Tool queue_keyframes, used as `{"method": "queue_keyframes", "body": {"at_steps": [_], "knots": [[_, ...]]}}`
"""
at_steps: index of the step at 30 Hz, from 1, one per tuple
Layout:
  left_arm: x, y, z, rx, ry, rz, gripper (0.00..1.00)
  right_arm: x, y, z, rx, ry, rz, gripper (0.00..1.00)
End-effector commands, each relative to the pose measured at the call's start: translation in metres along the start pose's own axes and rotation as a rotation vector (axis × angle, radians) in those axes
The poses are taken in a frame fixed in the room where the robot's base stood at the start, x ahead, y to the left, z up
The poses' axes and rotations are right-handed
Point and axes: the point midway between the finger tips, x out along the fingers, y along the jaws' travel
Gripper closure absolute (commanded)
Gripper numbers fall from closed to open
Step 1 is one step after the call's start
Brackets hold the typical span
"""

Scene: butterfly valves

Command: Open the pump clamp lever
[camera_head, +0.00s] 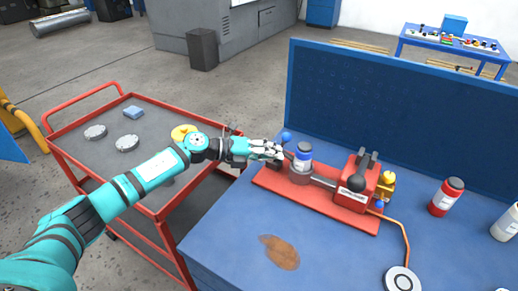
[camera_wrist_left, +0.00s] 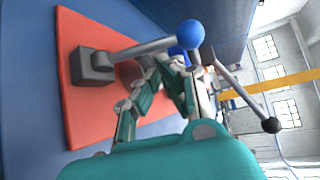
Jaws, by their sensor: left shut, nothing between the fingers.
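The pump (camera_head: 352,187) is a red body with a black ball and dark upright parts, on a red base plate (camera_head: 300,203). A lever with a blue ball knob (camera_head: 286,134) stands at the plate's left end. In the left wrist view this blue knob (camera_wrist_left: 190,34) tops a grey rod from a grey block (camera_wrist_left: 92,66). My left gripper (camera_head: 278,153) is shut and empty, just below the knob in the head view. Whether it touches the rod is unclear. My right gripper is out of view.
The plate lies on a blue workbench (camera_head: 226,230) with a blue back panel (camera_head: 400,110). A red bottle (camera_head: 446,197) and a white bottle (camera_head: 507,223) stand to the right. A red cart (camera_head: 75,128) is left, under my left arm. The bench front has a brown stain (camera_head: 280,252).

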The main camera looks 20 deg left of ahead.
Motion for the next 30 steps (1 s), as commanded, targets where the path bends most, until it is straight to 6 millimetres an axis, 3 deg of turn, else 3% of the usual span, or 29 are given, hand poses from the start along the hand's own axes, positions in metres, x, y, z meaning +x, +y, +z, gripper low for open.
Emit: {"method": "queue_keyframes", "body": {"at_steps": [7, 19, 30], "knots": [[0.021, 0.000, 0.001, 0.001, -0.002, 0.001, 1.00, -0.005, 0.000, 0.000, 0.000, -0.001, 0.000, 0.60], [0.023, 0.001, 0.000, -0.001, -0.001, -0.001, 1.00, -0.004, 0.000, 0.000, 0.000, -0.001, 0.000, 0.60], [0.022, 0.000, 0.001, -0.043, -0.002, -0.051, 1.00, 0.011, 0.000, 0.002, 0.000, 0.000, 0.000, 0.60]]}}
